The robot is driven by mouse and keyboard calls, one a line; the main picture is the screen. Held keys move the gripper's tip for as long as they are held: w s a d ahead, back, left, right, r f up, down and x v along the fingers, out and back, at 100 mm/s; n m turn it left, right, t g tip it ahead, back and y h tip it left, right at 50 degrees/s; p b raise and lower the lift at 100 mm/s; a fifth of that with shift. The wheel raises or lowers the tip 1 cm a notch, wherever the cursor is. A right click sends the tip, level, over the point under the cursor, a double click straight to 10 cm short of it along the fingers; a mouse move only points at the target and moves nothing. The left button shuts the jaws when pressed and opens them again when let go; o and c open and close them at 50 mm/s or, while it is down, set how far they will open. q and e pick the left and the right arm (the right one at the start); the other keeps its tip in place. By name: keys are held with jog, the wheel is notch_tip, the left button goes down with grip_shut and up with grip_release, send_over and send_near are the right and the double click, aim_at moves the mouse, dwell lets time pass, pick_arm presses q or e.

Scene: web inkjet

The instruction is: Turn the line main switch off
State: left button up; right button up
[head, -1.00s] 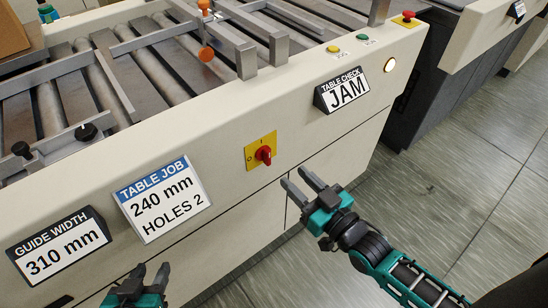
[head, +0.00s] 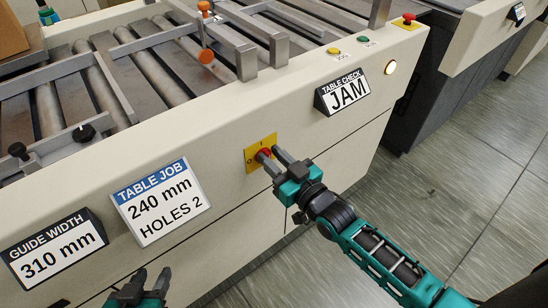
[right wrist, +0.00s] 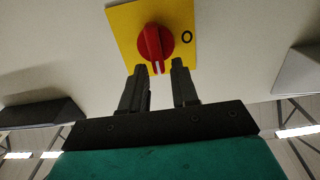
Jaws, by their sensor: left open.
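The line main switch is a red rotary knob (head: 264,154) on a yellow plate (head: 250,155) on the machine's cream front. In the right wrist view the knob (right wrist: 153,43) has its white-marked handle end pointing down, at right angles to the O mark on the right of the plate. My right gripper (head: 271,157) is at the knob, with its fingers apart. In the right wrist view the fingertips (right wrist: 159,66) lie either side of the handle's lower end; contact cannot be told. My left gripper (head: 142,274) is open and empty at the bottom edge.
Signs reading JAM (head: 344,92), TABLE JOB (head: 160,202) and GUIDE WIDTH (head: 54,249) are on the machine front. Yellow (head: 333,50), green (head: 363,38) and red (head: 407,18) buttons sit on the top rail. The floor (head: 460,190) at right is open.

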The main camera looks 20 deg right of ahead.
grip_shut()
